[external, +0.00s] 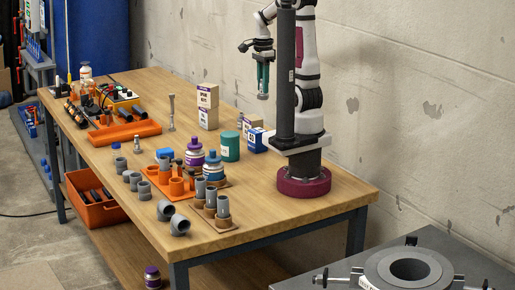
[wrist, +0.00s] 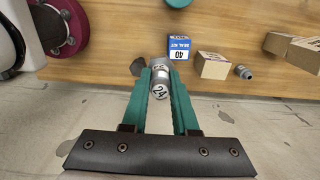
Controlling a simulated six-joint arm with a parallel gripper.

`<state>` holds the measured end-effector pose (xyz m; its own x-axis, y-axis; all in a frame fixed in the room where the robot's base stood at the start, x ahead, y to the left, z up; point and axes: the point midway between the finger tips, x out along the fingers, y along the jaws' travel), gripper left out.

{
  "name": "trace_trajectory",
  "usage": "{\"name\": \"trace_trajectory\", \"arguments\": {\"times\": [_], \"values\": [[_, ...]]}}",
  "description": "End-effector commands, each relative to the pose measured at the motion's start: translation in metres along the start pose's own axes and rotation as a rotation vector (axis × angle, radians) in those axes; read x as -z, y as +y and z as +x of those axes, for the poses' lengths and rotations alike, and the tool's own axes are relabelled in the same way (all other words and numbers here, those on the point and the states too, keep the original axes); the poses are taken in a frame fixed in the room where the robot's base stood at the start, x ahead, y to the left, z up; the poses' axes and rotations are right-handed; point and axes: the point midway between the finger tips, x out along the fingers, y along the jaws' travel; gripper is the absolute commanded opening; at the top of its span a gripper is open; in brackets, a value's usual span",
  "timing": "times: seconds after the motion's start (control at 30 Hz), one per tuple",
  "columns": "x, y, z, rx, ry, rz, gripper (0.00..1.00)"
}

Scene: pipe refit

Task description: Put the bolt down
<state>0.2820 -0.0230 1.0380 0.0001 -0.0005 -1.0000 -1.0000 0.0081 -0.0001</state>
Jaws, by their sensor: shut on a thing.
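My gripper (external: 263,90) is raised above the back edge of the workbench, left of my arm's column. In the wrist view its teal fingers (wrist: 161,93) are shut on a short grey metal piece marked 24, the bolt (wrist: 160,83). The bolt is clear of the bench top; only its marked end shows well, and the fingers hide part of its sides. In the external view it is a small grey shape below the fingertips.
A blue and white seal kit box (wrist: 180,49) and cream cartons (external: 207,105) stand near the back edge. A slim grey upright part (external: 171,112) stands left of the cartons. Grey pipe pieces, bottles and orange holders (external: 175,186) crowd the front. A concrete wall (external: 380,95) rises behind.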

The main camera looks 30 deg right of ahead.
Motion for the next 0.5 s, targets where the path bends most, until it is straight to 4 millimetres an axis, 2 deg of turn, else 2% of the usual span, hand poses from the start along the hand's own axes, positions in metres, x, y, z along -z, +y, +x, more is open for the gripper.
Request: {"name": "trace_trajectory", "arguments": {"times": [0.1, 0.17, 0.4, 0.5], "values": [[-0.001, 0.003, 0.0, -0.001, 0.0, -0.011, 0.0], [-0.009, 0.001, 0.005, -0.002, 0.0, -0.014, 0.0], [-0.08, -0.017, 0.049, -0.004, 0.001, -0.017, 0.0], [-0.101, -0.023, 0.062, -0.003, 0.0, -0.013, 0.0]]}}
